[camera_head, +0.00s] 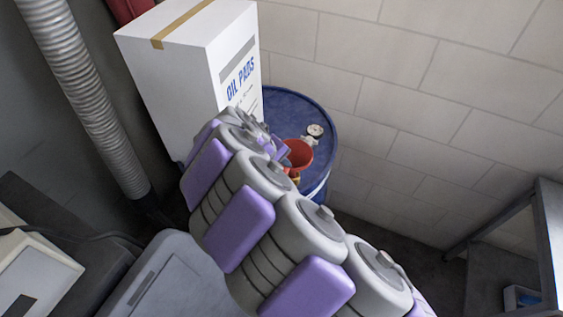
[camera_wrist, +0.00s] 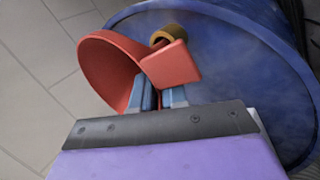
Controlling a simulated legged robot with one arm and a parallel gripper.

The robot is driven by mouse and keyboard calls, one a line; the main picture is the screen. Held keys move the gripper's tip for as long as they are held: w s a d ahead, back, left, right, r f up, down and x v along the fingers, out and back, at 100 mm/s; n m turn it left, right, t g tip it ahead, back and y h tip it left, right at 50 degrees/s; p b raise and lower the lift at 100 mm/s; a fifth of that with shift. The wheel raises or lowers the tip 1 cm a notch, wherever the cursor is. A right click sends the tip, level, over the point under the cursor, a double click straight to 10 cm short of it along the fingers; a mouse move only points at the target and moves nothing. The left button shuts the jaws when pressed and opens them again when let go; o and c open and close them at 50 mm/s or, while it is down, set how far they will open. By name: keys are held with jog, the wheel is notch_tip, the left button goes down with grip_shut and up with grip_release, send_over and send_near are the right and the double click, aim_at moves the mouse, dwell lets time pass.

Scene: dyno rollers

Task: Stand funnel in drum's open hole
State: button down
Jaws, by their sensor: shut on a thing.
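The red funnel (camera_head: 299,154) is over the near part of the blue drum's top (camera_head: 290,112) in the head view, its wide mouth up. In the wrist view the funnel (camera_wrist: 108,68) is at the left, with a flat red tab on its side. My gripper (camera_wrist: 160,95) is shut on this tab. A brass-coloured ring-like part (camera_wrist: 168,35) shows just beyond the tab, over the drum top (camera_wrist: 225,75). I cannot tell whether it is the hole's collar or part of the funnel. The funnel's lower end and the open hole are hidden.
A small pale round fitting (camera_head: 315,130) is on the drum top, behind the funnel. A tall white oil pads box (camera_head: 190,75) stands left of the drum. A block wall (camera_head: 400,100) is close behind. A grey metal stand (camera_head: 547,235) is at the right.

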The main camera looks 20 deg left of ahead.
jog(key=c, duration=1.1)
grip_release()
jog(key=p+v, duration=0.3)
jog(key=v, duration=1.4)
jog(key=shift+r+p, duration=0.2)
jog(key=shift+p, duration=0.2)
